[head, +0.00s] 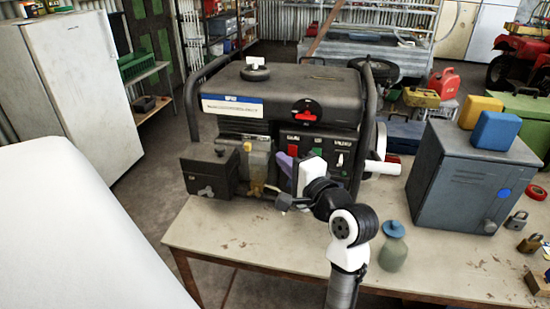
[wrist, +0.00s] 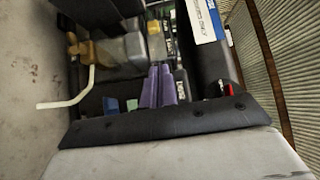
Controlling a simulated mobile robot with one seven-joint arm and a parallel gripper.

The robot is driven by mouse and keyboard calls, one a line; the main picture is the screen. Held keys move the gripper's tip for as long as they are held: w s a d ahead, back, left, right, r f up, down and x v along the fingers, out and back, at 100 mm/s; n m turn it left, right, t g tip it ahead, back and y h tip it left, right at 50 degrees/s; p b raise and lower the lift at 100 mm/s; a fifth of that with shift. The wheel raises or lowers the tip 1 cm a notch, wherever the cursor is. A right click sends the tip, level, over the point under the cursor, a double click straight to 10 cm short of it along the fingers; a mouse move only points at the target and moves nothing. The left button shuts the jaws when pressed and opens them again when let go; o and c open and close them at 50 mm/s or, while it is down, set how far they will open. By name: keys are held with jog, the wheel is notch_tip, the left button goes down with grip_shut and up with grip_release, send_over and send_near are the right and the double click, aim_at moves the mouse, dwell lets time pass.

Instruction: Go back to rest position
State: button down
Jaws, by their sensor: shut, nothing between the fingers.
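My gripper (head: 285,162) is in front of the dark generator (head: 335,95), close to its front panel, with my arm reaching up from the bottom of the head view. In the wrist view, the gripper's two purple fingers (wrist: 160,72) lie side by side, shut and empty. The generator (wrist: 205,50) fills much of the wrist view beyond the fingers. I cannot tell whether the fingers touch it.
The generator stands on a worn workbench (head: 220,225). To the right are a grey metal box (head: 465,180), a bottle with a blue cap (head: 393,250) and several padlocks (head: 516,221). A white fridge (head: 85,90) stands at the left. The bench's front left is clear.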

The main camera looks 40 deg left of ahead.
jog(key=v, duration=0.6)
jog(key=shift+b, duration=0.45)
